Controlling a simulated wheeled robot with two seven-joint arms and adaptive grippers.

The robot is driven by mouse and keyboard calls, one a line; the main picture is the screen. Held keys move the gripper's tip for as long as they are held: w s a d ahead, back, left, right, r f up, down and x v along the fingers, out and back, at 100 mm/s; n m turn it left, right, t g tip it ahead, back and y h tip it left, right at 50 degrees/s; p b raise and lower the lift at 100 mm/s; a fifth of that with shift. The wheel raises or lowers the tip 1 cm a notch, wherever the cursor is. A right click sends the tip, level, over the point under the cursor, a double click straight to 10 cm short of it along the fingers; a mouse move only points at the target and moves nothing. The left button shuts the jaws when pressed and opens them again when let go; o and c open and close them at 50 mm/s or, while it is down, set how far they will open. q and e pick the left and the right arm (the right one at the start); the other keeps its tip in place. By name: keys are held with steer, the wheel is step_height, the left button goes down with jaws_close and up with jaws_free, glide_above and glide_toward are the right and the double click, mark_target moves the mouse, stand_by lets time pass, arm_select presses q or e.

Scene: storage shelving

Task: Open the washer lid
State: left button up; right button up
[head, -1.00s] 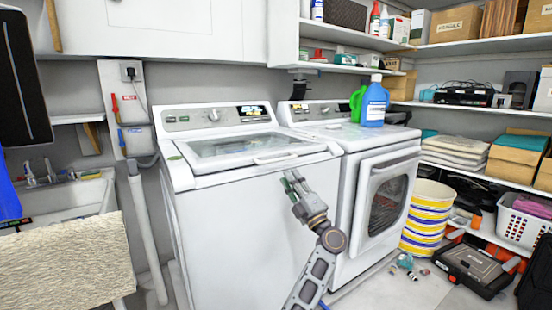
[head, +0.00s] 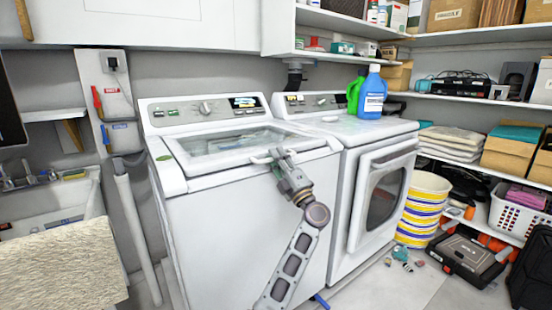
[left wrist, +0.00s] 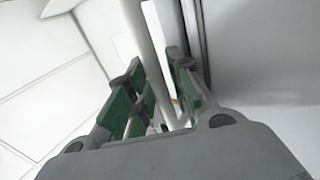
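The washer (head: 235,225) is the white top-loading machine on the left in the head view. Its lid (head: 228,141) has a glass panel and lies closed. The lid's white handle (head: 262,159) sticks out at the front edge. My left gripper (head: 277,154) is at this handle, its arm coming up from below in front of the washer. In the left wrist view, its green-padded fingers (left wrist: 155,95) stand apart with a white bar, the handle (left wrist: 153,50), between them. Whether the pads touch the bar is unclear. My right gripper is out of view.
A white dryer (head: 345,210) stands right of the washer, with a blue bottle (head: 373,97) and a green one (head: 354,92) on top. A sink (head: 50,205) is at the left. White cabinets (head: 150,25) hang above and behind the washer. A striped bucket (head: 422,210) stands at the right.

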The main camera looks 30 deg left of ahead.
arm_select(q)
steer(key=shift+c, duration=0.3)
jaws_close()
steer(key=shift+r, duration=0.2)
